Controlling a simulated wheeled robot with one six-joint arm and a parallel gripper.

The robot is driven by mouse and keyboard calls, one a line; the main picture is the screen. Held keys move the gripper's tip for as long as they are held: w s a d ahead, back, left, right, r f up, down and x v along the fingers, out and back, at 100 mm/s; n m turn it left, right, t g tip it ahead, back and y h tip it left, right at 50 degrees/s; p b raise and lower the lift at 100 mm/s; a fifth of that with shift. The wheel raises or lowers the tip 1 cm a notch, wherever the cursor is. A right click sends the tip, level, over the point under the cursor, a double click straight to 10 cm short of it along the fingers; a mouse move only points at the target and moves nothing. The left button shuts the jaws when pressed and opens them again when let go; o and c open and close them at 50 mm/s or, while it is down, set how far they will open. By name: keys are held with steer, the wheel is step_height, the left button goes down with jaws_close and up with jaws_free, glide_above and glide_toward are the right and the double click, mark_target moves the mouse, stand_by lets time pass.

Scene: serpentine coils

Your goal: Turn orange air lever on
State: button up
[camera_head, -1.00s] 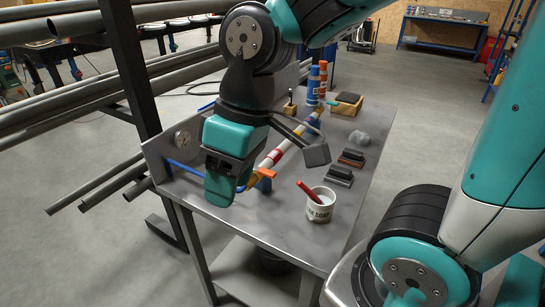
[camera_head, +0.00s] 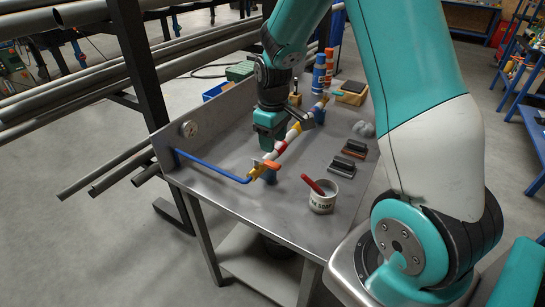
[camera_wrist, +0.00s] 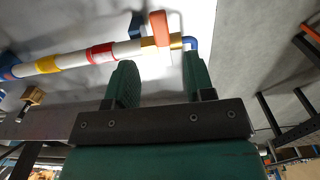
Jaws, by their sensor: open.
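The orange lever (camera_head: 270,164) sits on a brass-yellow valve (camera_head: 256,172) at the near end of a striped white, red and yellow pipe (camera_head: 281,147). In the wrist view the lever (camera_wrist: 159,28) stands across the pipe, above the gap between my fingers. My gripper (camera_head: 268,148) is just behind and above the lever in the head view, pointing down. The wrist view shows its two green fingers (camera_wrist: 160,78) spread, with nothing between them. The finger tips are partly hidden in the head view.
A blue hose (camera_head: 212,167) runs from the valve to a panel with a gauge (camera_head: 190,129). Dark-handled brushes (camera_head: 343,166) lie farther back.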

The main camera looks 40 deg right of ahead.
mark_target(273, 164)
step_height(273, 164, down, 7)
steer(key=shift+f+p, duration=0.15)
steer(key=shift+p, duration=0.4)
jaws_close()
